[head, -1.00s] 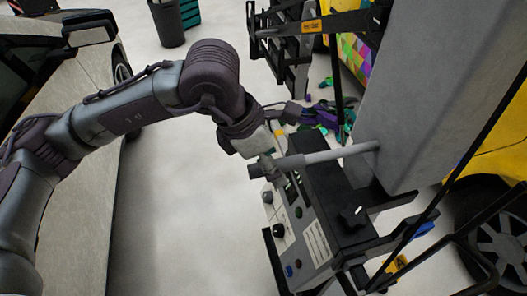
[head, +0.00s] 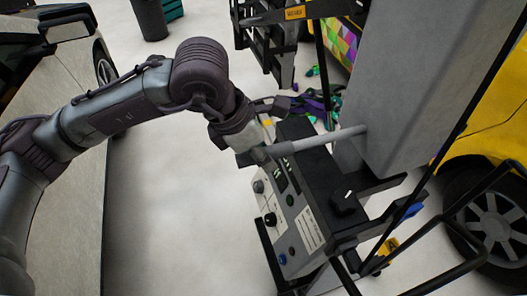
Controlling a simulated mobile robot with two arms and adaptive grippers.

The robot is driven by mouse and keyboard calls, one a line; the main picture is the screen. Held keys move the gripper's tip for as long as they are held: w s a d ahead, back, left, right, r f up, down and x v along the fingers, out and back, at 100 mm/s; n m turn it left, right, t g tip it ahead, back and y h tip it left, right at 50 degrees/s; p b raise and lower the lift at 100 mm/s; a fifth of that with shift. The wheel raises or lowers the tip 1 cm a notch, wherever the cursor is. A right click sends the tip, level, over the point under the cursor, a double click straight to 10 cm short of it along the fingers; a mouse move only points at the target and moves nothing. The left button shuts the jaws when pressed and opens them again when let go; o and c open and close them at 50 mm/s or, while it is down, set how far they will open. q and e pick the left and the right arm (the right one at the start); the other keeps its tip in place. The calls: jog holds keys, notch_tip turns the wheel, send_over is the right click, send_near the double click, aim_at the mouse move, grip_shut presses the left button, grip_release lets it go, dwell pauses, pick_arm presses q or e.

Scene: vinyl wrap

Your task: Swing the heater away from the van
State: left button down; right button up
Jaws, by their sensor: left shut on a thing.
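The heater is a wheeled stand with a large grey panel (head: 407,85), a black control box (head: 300,205) with knobs, and a grey bar handle (head: 325,138) that juts out to the left. My left gripper (head: 264,154) is shut on the left end of this handle, above the control box. Its fingertips are partly hidden against the bar. The yellow van (head: 487,132) stands behind the heater on the right, its wheel close to the stand. My right gripper is not in view.
A black rack (head: 280,40) stands behind the heater. Colourful vinyl scraps (head: 325,100) lie on the floor beyond the handle. A dark bin (head: 151,20) stands at the back. The pale floor (head: 180,215) left of the heater is clear, up to another vehicle (head: 75,190).

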pick_arm(q)
jog(key=shift+s+d+f+b, duration=0.2)
jog(key=shift+s+b, duration=0.1)
jog(key=shift+s, duration=0.25)
dwell(0.4)
jog(key=shift+s+d, duration=0.35)
jog(key=shift+s, duration=0.5)
jog(key=shift+s+d+b, duration=0.15)
jog(key=shift+s+b, duration=0.4)
dwell(0.6)
jog(key=shift+s+d+r, duration=0.1)
jog(key=shift+s+d, duration=0.3)
jog(key=shift+s, duration=0.4)
jog(key=shift+r, duration=0.1)
dwell(0.7)
jog(key=c, duration=1)
grip_release()
jog(key=shift+a, duration=0.15)
jog(key=o, duration=0.4)
jog(key=shift+s+a, duration=0.1)
jog(key=shift+a, duration=0.15)
jog(key=shift+c, duration=0.2)
jog(key=shift+d, duration=0.1)
jog(key=shift+d, duration=0.1)
